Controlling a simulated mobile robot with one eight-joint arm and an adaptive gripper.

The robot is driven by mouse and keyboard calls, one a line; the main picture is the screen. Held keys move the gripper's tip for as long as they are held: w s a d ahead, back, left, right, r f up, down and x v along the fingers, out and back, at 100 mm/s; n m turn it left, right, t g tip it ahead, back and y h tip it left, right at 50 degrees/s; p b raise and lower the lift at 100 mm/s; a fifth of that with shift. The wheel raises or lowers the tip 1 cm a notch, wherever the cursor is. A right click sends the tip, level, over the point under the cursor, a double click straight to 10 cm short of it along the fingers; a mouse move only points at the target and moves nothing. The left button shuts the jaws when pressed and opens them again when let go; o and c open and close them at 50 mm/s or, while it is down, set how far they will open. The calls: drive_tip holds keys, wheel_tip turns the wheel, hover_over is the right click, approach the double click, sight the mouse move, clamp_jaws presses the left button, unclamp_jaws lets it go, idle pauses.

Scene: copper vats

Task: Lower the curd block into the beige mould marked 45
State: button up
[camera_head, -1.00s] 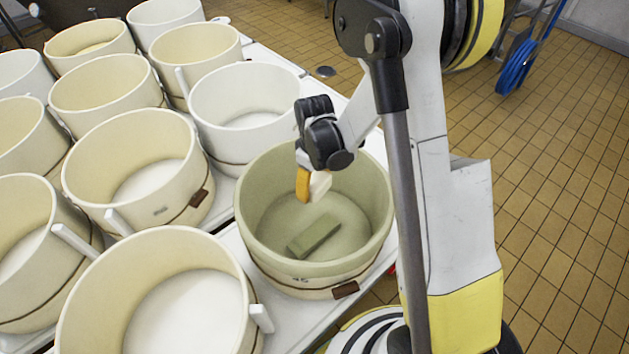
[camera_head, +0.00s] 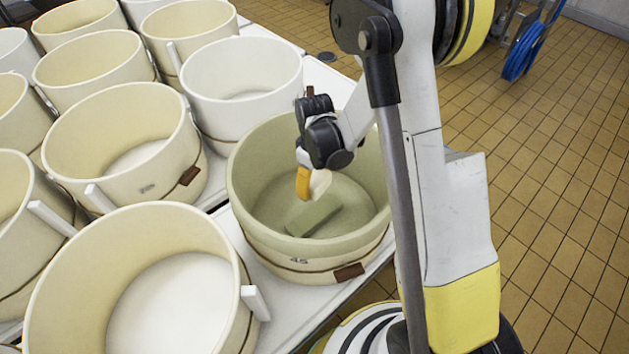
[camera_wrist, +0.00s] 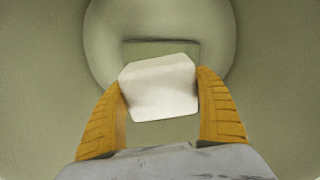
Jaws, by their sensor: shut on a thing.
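My gripper (camera_head: 312,186) reaches down into the beige mould marked 45 (camera_head: 290,257), which looks greenish beige and round. Its orange fingers are shut on a pale, off-white curd block (camera_head: 321,183). In the wrist view the curd block (camera_wrist: 158,86) sits between the two fingers (camera_wrist: 158,112), one on each side. Below it, a grey-green block (camera_head: 314,216) lies on the mould's floor; its dark edge shows behind the curd block in the wrist view (camera_wrist: 160,48). In the head view, I cannot tell whether the curd block touches the green one.
Several cream and white moulds stand close by, including a white one (camera_head: 242,85) behind and a large cream one (camera_head: 140,290) at front left. They share a white table (camera_head: 272,300). Tiled floor (camera_head: 560,180) is open at right, with a blue hose (camera_head: 522,52) behind.

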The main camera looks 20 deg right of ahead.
wheel_tip(320, 180, down, 2)
drive_tip(key=shift+f+b, duration=0.2)
drive_tip(key=shift+b, duration=0.55)
drive_tip(key=shift+f, duration=5.2)
drive_tip(key=o, duration=1.5)
drive_tip(key=shift+r, duration=0.1)
wheel_tip(320, 180, up, 12)
drive_tip(key=shift+f, duration=0.1)
